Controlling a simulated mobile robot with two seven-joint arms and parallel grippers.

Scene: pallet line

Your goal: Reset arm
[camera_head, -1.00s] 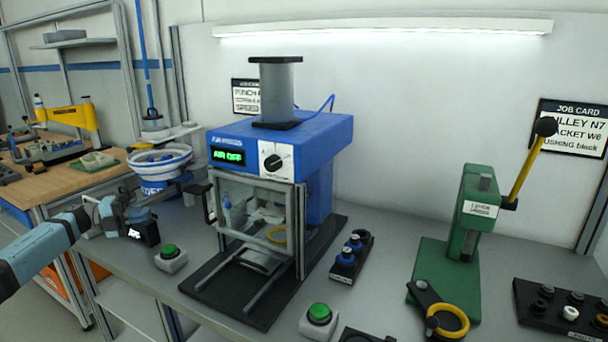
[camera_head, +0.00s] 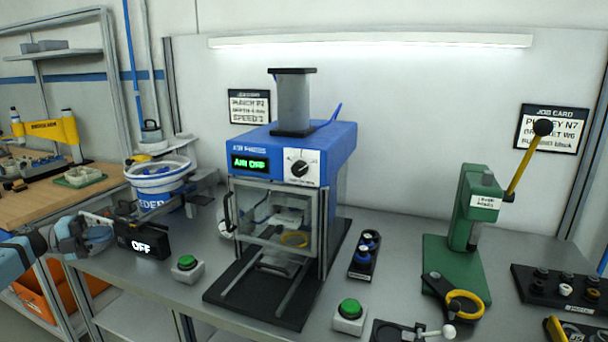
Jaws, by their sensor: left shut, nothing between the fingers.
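My left gripper (camera_head: 112,224) is at the left edge of the bench, at the end of my blue-grey arm. It is shut and empty, just left of a small black box (camera_head: 141,241) that reads "OFF". In this view it lies close to the box; I cannot tell whether they touch. My right gripper is out of view.
A blue press (camera_head: 270,150) reading "AIR OFF" stands mid-bench with a clear guard. Green buttons (camera_head: 187,264) (camera_head: 350,308) flank its base. A feeder bowl (camera_head: 158,172) stands behind the gripper. A green lever press (camera_head: 470,215) and a black parts tray (camera_head: 540,285) are right.

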